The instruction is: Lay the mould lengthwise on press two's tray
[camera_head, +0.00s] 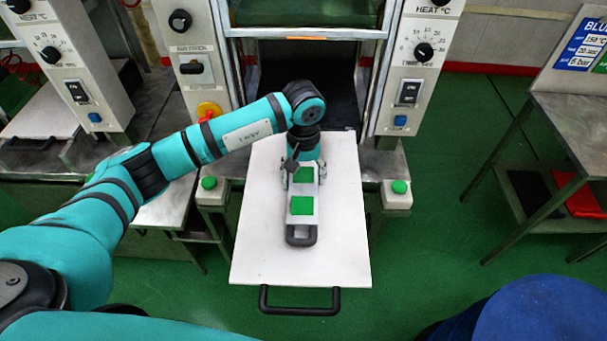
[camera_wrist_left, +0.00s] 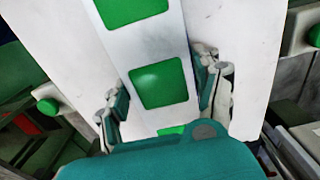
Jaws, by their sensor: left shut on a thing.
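The mould (camera_head: 301,206) is a long, narrow white bar with green squares on top and a dark handle at its near end. It lies lengthwise over the white press tray (camera_head: 260,240), roughly along the tray's middle. I cannot tell whether it touches the tray or is just above it. My left gripper (camera_head: 303,180) is shut across the mould's width, towards its far part. In the left wrist view the fingers grip both sides of the mould (camera_wrist_left: 178,52), with the tray (camera_wrist_left: 240,30) beneath. My right gripper is not in view.
The tray sticks out from the open middle press (camera_head: 310,75), its black handle (camera_head: 300,308) nearest me. Green buttons (camera_head: 399,187) flank it. A metal side table (camera_head: 570,120) stands at right. A dark blue rounded object (camera_head: 550,310) is at the lower right.

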